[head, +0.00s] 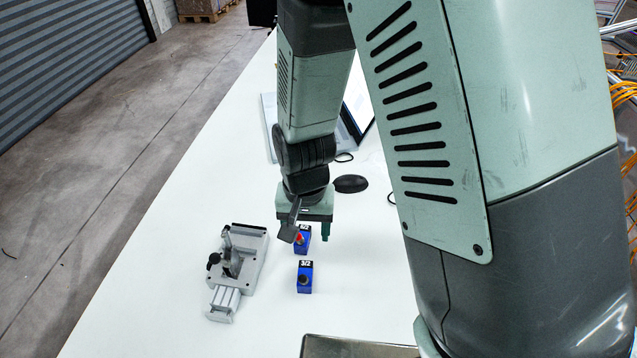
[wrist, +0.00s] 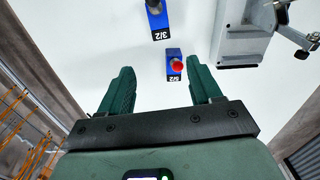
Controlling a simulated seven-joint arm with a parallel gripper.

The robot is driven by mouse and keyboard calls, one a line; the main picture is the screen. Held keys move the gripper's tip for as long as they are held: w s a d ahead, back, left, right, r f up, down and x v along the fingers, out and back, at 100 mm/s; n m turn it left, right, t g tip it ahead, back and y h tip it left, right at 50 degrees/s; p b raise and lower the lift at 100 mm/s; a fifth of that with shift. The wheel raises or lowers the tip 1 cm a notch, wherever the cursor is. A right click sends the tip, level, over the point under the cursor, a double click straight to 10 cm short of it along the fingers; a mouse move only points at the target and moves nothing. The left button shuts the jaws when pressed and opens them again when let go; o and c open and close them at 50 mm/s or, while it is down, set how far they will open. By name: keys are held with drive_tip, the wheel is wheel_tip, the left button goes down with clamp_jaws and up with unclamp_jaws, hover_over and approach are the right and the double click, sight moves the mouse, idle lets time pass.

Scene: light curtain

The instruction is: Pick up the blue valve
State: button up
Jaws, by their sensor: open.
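Two blue valves stand on the white table. One, labelled 5/2 (head: 304,245) with a red button, is partly hidden by my gripper (head: 307,234) in the head view. In the wrist view this red-button valve (wrist: 174,66) appears between my fingertips (wrist: 160,65), closer to the right finger. The other, labelled 3/2 (head: 304,282) with a black knob, stands nearer the camera in the head view. It shows at the top of the wrist view (wrist: 159,22), beyond the fingertips. My gripper is open and empty, pointing down above the table; its exact height cannot be told.
A grey metal clamp fixture (head: 247,262) with a black knob stands left of the valves; it shows at upper right in the wrist view (wrist: 245,45). A laptop (head: 358,100) and a black mouse (head: 351,184) lie behind. A tray's edge (head: 350,345) shows at the front.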

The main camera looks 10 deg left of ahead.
hover_over(306, 265)
wheel_tip(306, 265, down, 7)
drive_tip(key=shift+w+f, duration=0.1)
drive_tip(key=shift+w, duration=0.05)
drive_tip(key=shift+f, duration=2.75)
clamp_jaws()
drive_tip(key=shift+r, duration=0.1)
